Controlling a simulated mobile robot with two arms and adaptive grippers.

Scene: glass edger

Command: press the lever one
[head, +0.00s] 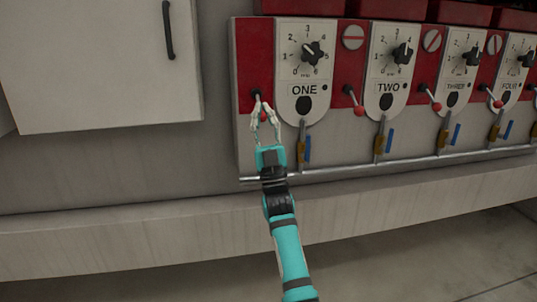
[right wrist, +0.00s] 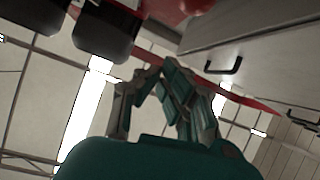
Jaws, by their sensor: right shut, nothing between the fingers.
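Lever one (head: 257,94) sits on the red strip left of the white plate marked ONE (head: 303,88). Its dark base shows, and a bit of its red ball shows between my fingers; the rest of it is hidden behind them. My right gripper (head: 263,107) is shut and empty, with its fingertips at the lever just below the base. I cannot tell whether they touch it. In the right wrist view the shut fingers (right wrist: 160,80) point up, and the lever cannot be made out. My left gripper is not in view.
Levers with red balls stand beside TWO (head: 355,101), THREE (head: 432,98) and FOUR. Blue-handled valves (head: 307,148) hang below the plates, above a metal pipe (head: 345,172). A white cabinet door (head: 95,65) is on the left. The grey wall below it is clear.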

